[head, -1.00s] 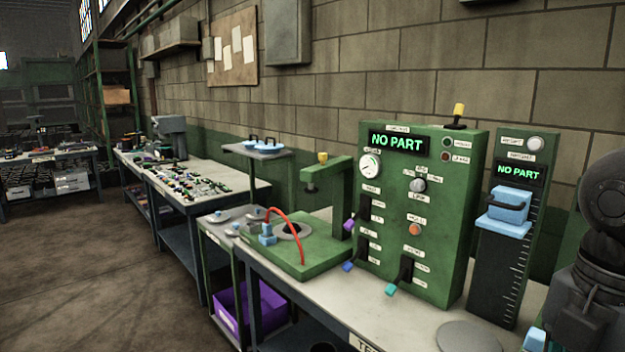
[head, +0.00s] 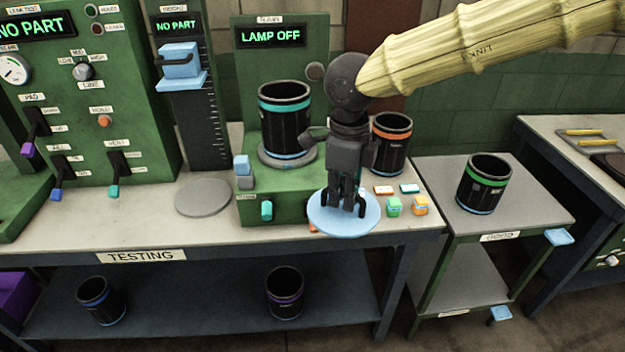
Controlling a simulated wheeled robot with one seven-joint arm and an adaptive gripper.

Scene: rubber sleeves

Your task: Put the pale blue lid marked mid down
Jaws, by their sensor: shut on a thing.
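My gripper (head: 345,200) is in the head view, in front of the lamp station, pointing down. It is shut on a round pale blue lid (head: 325,222), which it holds level near the front edge of the testing bench. The lid's marking cannot be read, as the fingers cover its middle. Whether the lid touches the bench cannot be told. Behind it, a black sleeve with a teal band (head: 284,125) stands on the lamp station's round plate. A black sleeve with an orange band (head: 390,148) stands behind my gripper, partly hidden.
Small coloured blocks (head: 394,206) and tags lie right of the lid. A green-banded sleeve (head: 484,185) stands on a side cart (head: 530,205). A grey disc (head: 203,197) lies on the bench at left, with clear bench around it. Two sleeves (head: 285,292) stand on the lower shelf.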

